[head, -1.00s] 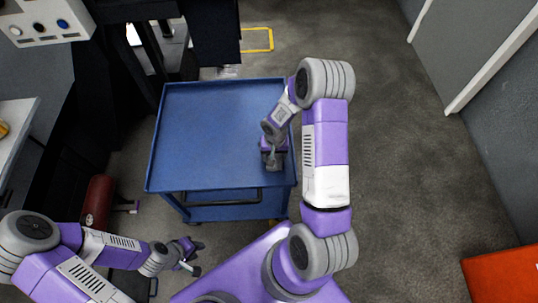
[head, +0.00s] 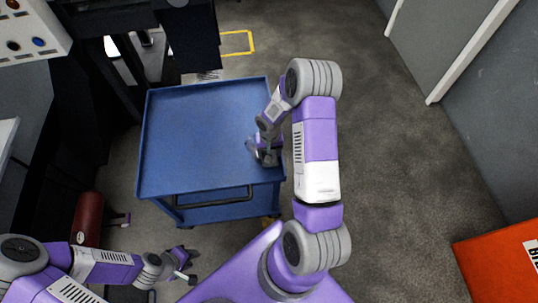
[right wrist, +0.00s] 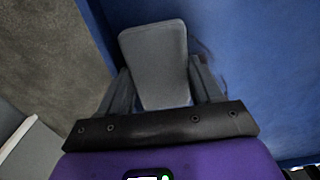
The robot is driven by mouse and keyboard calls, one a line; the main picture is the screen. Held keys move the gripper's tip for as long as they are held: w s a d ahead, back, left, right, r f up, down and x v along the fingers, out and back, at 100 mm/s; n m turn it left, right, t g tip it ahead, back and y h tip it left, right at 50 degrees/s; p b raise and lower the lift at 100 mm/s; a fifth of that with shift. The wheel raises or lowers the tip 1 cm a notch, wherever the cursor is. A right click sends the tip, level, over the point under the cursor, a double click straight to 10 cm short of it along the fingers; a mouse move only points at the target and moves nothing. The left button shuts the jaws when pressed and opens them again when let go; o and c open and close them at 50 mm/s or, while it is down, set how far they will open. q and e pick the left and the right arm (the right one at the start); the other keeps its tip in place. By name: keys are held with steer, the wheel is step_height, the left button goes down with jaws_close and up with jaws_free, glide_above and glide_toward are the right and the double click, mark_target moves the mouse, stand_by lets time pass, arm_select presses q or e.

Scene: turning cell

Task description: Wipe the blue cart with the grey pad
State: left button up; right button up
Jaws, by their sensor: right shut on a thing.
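The blue cart (head: 195,130) stands in front of me, its flat top bare apart from my gripper. My right gripper (head: 264,155) is low over the cart top near its right edge. In the right wrist view the grey pad (right wrist: 155,62) is between the two fingers of my right gripper (right wrist: 160,90), which is shut on it. The pad lies over the blue surface near the cart's edge; I cannot tell whether it touches. A faint dark smudge shows beside the pad there. My left gripper (head: 188,267) is open and empty, in front of the cart at lower left.
A dark machine with a button panel (head: 30,32) stands at left and behind the cart. A red cylinder (head: 88,218) is on the floor at left. An orange-red box (head: 500,262) is at lower right. The floor right of the cart is clear.

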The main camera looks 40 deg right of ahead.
steer(key=shift+d, duration=0.3)
steer(key=shift+w+a+r+b, duration=0.1)
steer(key=shift+w+a+b, duration=0.1)
steer(key=shift+a, duration=0.2)
steer(key=shift+w+a+r+b, duration=0.1)
steer(key=shift+a+b, duration=0.1)
steer(key=shift+a, duration=0.15)
steer(key=shift+w+a, duration=0.45)
steer(key=shift+a, duration=0.3)
